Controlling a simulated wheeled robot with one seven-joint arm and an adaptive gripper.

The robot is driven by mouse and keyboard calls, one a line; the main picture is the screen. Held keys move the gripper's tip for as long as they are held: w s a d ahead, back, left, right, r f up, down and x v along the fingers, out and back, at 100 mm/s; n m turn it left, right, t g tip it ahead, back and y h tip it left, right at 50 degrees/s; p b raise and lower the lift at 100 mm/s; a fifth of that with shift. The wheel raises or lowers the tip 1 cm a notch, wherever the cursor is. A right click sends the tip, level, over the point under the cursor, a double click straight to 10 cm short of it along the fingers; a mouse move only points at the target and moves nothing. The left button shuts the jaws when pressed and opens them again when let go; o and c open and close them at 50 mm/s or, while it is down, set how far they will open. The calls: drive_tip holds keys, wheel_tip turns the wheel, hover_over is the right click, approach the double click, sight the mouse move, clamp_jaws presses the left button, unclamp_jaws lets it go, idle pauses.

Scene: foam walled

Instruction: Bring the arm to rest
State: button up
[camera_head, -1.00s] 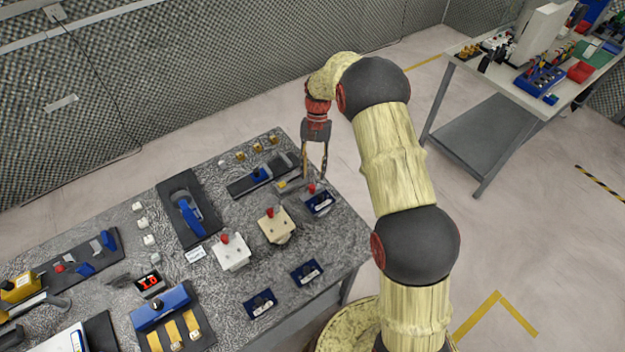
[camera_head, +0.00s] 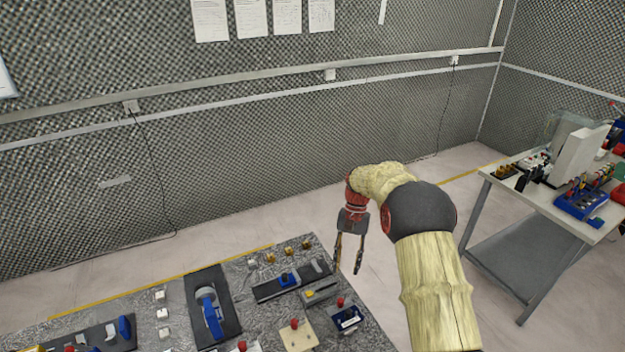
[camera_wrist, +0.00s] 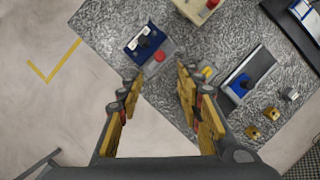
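My gripper (camera_head: 348,254) hangs from my arm at the right end of the grey speckled table (camera_head: 240,264), pointing down. In the head view its two fingers are apart with nothing between them. In the wrist view my gripper (camera_wrist: 158,92) also shows its fingers spread and empty, with the table's corner and a blue-and-black device with a red button (camera_wrist: 146,46) beyond the tips. The gripper appears above the table top and touches nothing that I can see.
A second table (camera_head: 505,262) with equipment stands at the right. A foam-covered wall (camera_head: 300,130) runs behind. Bare floor lies between the tables.

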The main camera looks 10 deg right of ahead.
drive_tip(key=s+a+r+n+t+h+b, duration=0.1)
drive_tip(key=s+r+t+b, duration=0.4)
drive_tip(key=s, duration=1.2)
drive_tip(key=s+a+r+n+t+h+b, duration=0.1)
drive_tip(key=s+r+n+t+b, duration=0.3)
drive_tip(key=s, duration=1.3)
drive_tip(key=shift+s+r+t+b, duration=0.15)
drive_tip(key=shift+r+t+b, duration=0.25)
drive_tip(key=shift+r+b, duration=1.2)
